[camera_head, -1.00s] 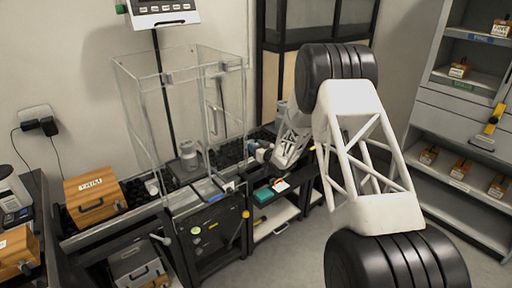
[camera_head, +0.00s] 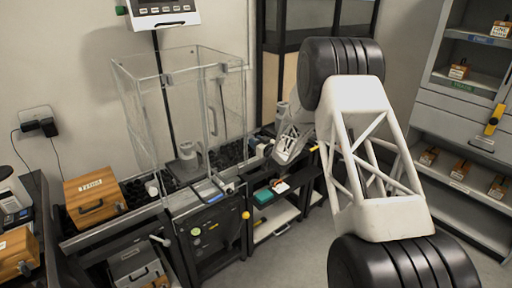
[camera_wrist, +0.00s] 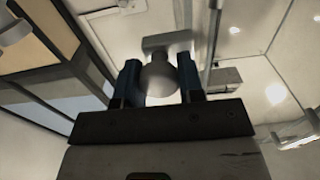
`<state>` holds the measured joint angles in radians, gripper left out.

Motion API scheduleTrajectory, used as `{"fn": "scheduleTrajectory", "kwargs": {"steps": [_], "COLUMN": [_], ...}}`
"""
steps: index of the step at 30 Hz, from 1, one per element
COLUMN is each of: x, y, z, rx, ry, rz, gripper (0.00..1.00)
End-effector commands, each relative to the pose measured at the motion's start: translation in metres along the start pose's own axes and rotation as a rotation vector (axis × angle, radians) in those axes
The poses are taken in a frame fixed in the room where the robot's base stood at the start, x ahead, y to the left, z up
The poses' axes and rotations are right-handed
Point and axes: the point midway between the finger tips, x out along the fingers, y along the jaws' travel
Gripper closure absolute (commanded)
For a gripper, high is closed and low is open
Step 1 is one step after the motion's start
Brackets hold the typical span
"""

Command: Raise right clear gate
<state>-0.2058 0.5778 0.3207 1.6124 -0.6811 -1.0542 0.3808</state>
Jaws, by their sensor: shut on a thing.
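The clear case (camera_head: 150,110) stands on the black bench in the head view, with its right clear gate (camera_head: 228,105) on the side facing my arm. In the wrist view my gripper (camera_wrist: 160,80) has its two blue fingers on either side of a round grey knob (camera_wrist: 159,74) and is shut on it. The knob joins a pale bracket (camera_wrist: 168,40), beside clear panel edges. In the head view my gripper is small, close to the case's lower right side, and its grip is hard to make out. How high the gate stands is unclear.
A scale-like device with a pan (camera_head: 187,155) stands inside the case. A wooden box (camera_head: 95,196) is on the bench to the left. A lever with a yellow ball (camera_head: 245,215) juts out at the front. Open floor lies to the right.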

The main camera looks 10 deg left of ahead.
Motion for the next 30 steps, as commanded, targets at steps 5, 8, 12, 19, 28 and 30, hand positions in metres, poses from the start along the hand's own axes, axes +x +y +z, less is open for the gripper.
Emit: {"fn": "scheduleTrajectory", "kwargs": {"steps": [5,8,12,19,28,30], "x": [0.0,0.0,0.0,0.0,0.0,0.0], "y": [0.0,0.0,0.0,0.0,0.0,0.0], "z": [-0.035,-0.057,-0.088,-0.137,-0.169,-0.171], "rx": [-0.003,-0.003,-0.003,-0.003,-0.001,-0.001], "ry": [0.003,0.004,0.003,0.003,0.001,0.001], "rz": [-0.001,0.0,-0.001,0.0,0.0,0.0], "gripper": [1.0,1.0,1.0,1.0,1.0,1.0]}}
